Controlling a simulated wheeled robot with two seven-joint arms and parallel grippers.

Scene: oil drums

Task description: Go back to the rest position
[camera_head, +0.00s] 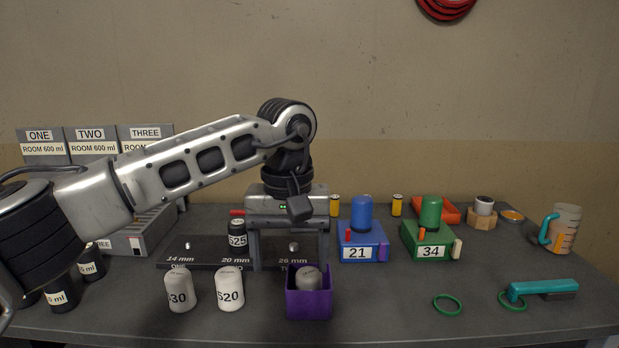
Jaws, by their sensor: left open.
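My left arm comes in from the left, and its left gripper (289,264) points down over the right part of a dark plate (205,263) marked 14, 20 and 26 mm. The two fingers are wide apart with nothing held between them. A purple box (308,306) holding a grey drum (308,279) stands just in front of the gripper. A dark drum marked 525 (237,233) stands on the plate close to the left finger; I cannot tell whether they touch. My right gripper is not in view.
Pale drums 530 (180,290) and 520 (229,289) stand at the front. Blue box 21 (357,254) and green box 34 (431,252) stand right of the gripper. Grey bins (92,141) are back left. A teal-handled brush (542,288) and a jug (562,229) are at right.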

